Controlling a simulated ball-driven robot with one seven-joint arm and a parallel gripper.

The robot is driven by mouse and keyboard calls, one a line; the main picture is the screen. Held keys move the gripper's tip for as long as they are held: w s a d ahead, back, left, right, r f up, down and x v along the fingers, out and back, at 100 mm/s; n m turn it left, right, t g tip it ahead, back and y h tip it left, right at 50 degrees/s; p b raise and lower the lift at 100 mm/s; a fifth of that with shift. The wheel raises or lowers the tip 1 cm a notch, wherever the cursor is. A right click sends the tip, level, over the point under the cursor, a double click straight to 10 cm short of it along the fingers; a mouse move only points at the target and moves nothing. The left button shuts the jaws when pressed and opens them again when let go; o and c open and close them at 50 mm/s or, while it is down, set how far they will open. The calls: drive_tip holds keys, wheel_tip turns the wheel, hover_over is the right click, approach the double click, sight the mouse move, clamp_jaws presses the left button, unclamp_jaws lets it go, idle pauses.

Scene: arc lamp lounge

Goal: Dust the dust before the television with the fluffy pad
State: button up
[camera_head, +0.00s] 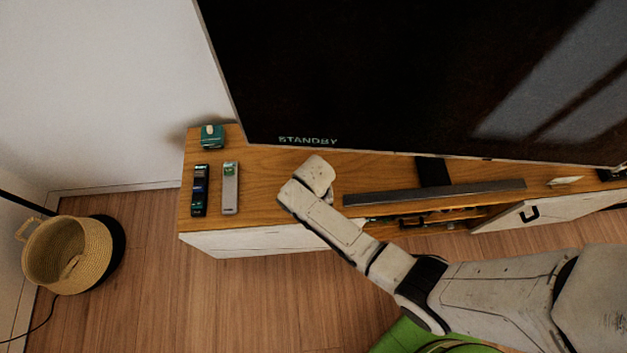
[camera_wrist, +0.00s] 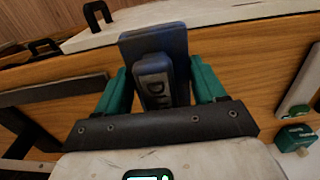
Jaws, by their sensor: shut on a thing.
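My gripper (camera_wrist: 158,78) has its green fingers shut on a dark grey duster (camera_wrist: 152,42), a flat block with a raised grip marked with letters starting "DU". Any fluffy side faces away and is hidden. The duster is over the wooden top of the television bench (camera_head: 262,165). In the head view my wrist hides the gripper and duster, just in front of the television's lower left part. The black television (camera_head: 400,75) reads "STANDBY". I cannot make out dust on the wood. I cannot tell whether the duster touches the bench.
A dark remote (camera_head: 199,190), a grey remote (camera_head: 230,188) and a teal box (camera_head: 212,136) are at the bench's left end. A soundbar (camera_head: 435,193) lies right of my wrist. A white cabinet door (camera_head: 535,212) is open. A woven basket (camera_head: 68,255) stands on the floor left.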

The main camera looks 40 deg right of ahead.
drive_tip(key=shift+r+p, duration=0.9)
drive_tip(key=shift+r, duration=0.45)
